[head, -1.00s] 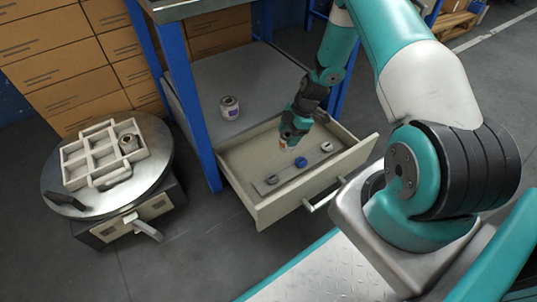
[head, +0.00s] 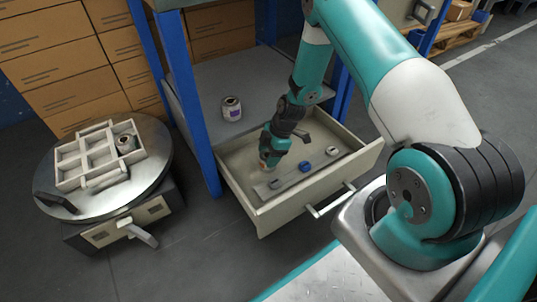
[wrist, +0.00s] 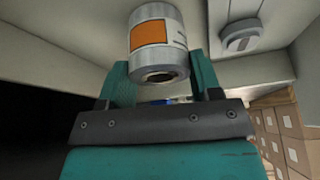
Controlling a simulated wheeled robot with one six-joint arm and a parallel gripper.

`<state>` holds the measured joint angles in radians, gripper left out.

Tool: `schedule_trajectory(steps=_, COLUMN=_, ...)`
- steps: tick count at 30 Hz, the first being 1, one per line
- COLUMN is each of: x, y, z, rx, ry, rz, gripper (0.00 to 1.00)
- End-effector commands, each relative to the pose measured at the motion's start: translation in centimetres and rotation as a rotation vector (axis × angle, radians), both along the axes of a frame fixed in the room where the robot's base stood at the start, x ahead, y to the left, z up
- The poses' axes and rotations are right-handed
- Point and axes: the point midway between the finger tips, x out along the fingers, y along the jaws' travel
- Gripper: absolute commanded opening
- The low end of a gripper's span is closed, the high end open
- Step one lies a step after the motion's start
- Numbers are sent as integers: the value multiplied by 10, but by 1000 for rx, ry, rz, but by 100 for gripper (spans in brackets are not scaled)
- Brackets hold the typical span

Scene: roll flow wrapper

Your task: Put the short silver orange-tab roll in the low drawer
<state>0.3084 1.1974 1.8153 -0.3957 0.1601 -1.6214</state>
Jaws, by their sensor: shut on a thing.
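The short silver roll with an orange label (wrist: 158,42) is between the fingers of my gripper (wrist: 160,80) in the wrist view. In the head view my gripper (head: 266,160) points down inside the open low drawer (head: 262,215), toward its left part. I cannot tell whether the roll touches the drawer floor.
In the drawer lies a strip (head: 280,186) with a blue knob (head: 305,166) and small grey fittings.

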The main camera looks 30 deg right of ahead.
Motion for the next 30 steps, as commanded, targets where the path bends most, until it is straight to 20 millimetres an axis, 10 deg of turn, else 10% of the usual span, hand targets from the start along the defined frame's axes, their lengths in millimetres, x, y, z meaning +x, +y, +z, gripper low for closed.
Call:
schedule_trajectory(steps=4, x=0, y=0, z=-1, rx=0, ry=0, rz=0, gripper=83)
schedule_trajectory(steps=19, x=-1, y=-6, z=20, rx=0, ry=1, rz=-2, gripper=84)
schedule_trajectory(steps=30, x=-19, y=-92, z=16, rx=0, ry=0, rz=-5, gripper=84)
